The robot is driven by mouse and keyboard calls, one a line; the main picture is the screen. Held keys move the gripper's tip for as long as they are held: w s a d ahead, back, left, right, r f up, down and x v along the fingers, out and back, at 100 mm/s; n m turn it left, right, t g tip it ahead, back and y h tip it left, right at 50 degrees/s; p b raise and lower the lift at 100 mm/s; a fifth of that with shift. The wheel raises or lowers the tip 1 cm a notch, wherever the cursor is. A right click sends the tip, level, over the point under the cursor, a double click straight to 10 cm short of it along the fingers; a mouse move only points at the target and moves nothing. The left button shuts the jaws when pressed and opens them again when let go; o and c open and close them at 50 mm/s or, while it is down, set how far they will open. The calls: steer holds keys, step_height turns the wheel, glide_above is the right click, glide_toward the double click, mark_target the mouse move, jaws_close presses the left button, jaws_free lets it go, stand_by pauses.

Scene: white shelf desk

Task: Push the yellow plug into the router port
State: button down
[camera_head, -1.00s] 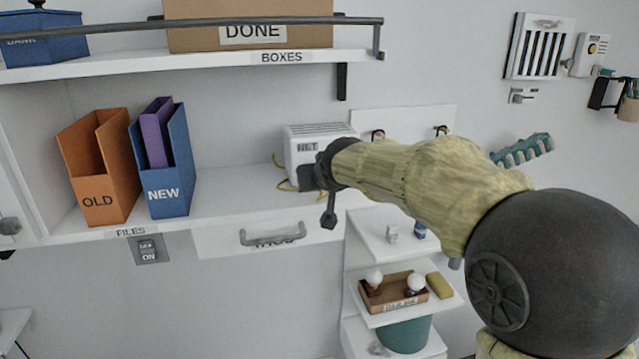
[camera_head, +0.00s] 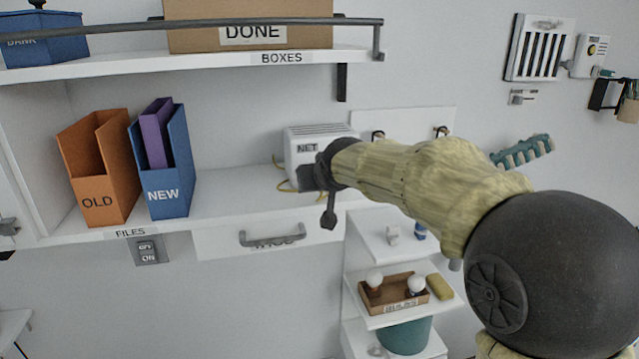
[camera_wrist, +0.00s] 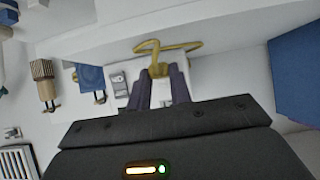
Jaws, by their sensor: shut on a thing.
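The white router (camera_head: 307,146), marked NET, stands on the shelf in the head view, with my dark gripper (camera_head: 308,178) at its front right. A yellow cable (camera_head: 285,186) shows beside the router's lower left. In the wrist view my gripper (camera_wrist: 159,84) is shut on the yellow plug (camera_wrist: 158,69), which sits between the two finger ends. The yellow cable (camera_wrist: 175,46) loops from the plug in that view. The router port is hidden behind my gripper in the head view, so I cannot tell how deep the plug sits.
An orange OLD file box (camera_head: 100,170) and a blue NEW file box (camera_head: 163,180) stand on the shelf (camera_head: 235,200) left of the router. A drawer handle (camera_head: 272,239) sticks out below. The shelf between the blue box and the router is clear.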

steer(key=shift+w+a+p, duration=0.15)
steer(key=shift+w+a, duration=0.05)
steer(key=shift+w, duration=0.5)
steer(key=shift+w+a+p, duration=0.15)
steer(key=shift+w, duration=0.5)
steer(key=c, duration=1.2)
jaws_free()
steer(key=b+v, duration=0.5)
steer(key=v, duration=1.2)
steer(key=shift+s, duration=0.2)
